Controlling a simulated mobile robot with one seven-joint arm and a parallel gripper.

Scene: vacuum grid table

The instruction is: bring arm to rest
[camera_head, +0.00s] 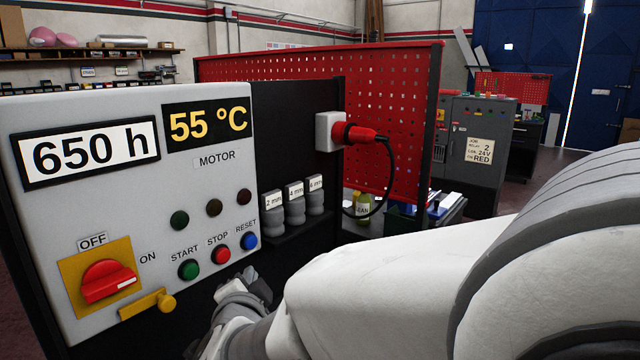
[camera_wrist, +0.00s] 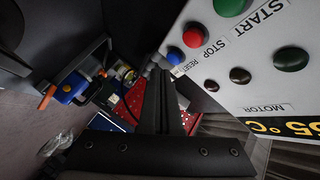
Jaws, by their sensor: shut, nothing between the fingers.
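My white and grey arm reaches in from the right of the head view. Its end, my gripper (camera_head: 250,283), is low in front of the grey control panel (camera_head: 150,235), just below the blue RESET button (camera_head: 249,241) in the picture. I cannot tell how far it is from the panel. In the wrist view the dark fingers of my gripper (camera_wrist: 162,80) are together and empty, beside the panel's button side. The red STOP button (camera_wrist: 193,37) and green START button (camera_wrist: 230,6) show there.
The panel carries a red rotary switch (camera_head: 108,282) turned on a yellow plate and a yellow latch (camera_head: 148,304). A red plug (camera_head: 358,134) with a black cable sits right of it.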

